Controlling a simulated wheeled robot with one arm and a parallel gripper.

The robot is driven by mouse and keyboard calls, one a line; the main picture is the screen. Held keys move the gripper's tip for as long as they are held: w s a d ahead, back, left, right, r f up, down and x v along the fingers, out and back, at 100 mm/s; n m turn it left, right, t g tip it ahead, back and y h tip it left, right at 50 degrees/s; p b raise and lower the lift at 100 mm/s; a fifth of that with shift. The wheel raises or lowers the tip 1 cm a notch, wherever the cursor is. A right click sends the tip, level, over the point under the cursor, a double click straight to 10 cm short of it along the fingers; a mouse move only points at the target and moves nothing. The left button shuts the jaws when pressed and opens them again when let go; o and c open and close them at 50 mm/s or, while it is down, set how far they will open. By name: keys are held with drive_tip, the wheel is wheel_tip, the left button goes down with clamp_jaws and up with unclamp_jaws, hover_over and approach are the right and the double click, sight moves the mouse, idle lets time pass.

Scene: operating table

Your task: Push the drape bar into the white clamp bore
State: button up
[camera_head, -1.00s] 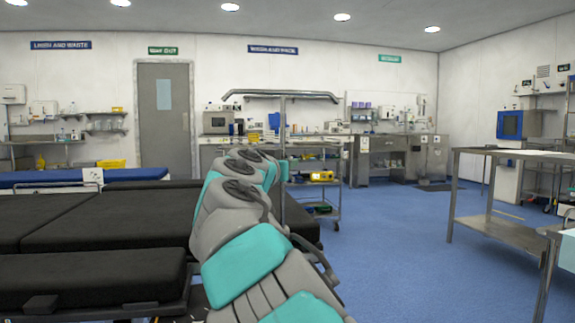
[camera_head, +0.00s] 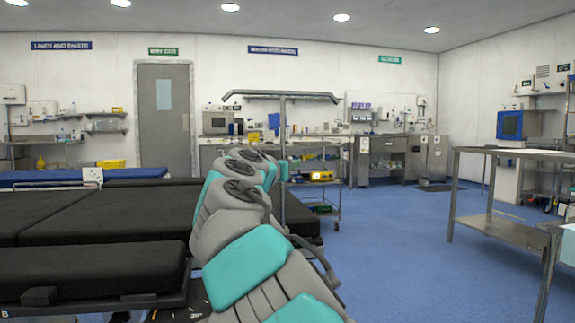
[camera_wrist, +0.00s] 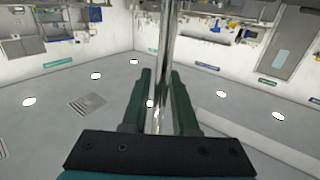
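The drape bar (camera_head: 282,130) is a metal T-shape with an upright post and a long crosspiece whose ends bend down. Its lower end is lost behind my arm. My gripper (camera_wrist: 158,90) has its green fingers on both sides of the post, which also shows in the wrist view (camera_wrist: 166,35); they look closed on it. In the head view my arm largely hides the gripper. A white clamp (camera_head: 92,175) sits at the blue-edged far side of the table, well left of the bar. Its bore cannot be made out.
The operating table with black pads (camera_head: 110,218) fills the left, close beside my arm. A wheeled shelf cart (camera_head: 325,178) stands behind the bar. A steel table (camera_head: 508,155) stands at the right. Blue floor between them is open.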

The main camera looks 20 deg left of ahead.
drive_tip(key=shift+o, duration=1.4)
drive_tip(key=s, duration=0.7)
drive_tip(key=shift+s+a, duration=0.15)
drive_tip(key=shift+s, duration=0.25)
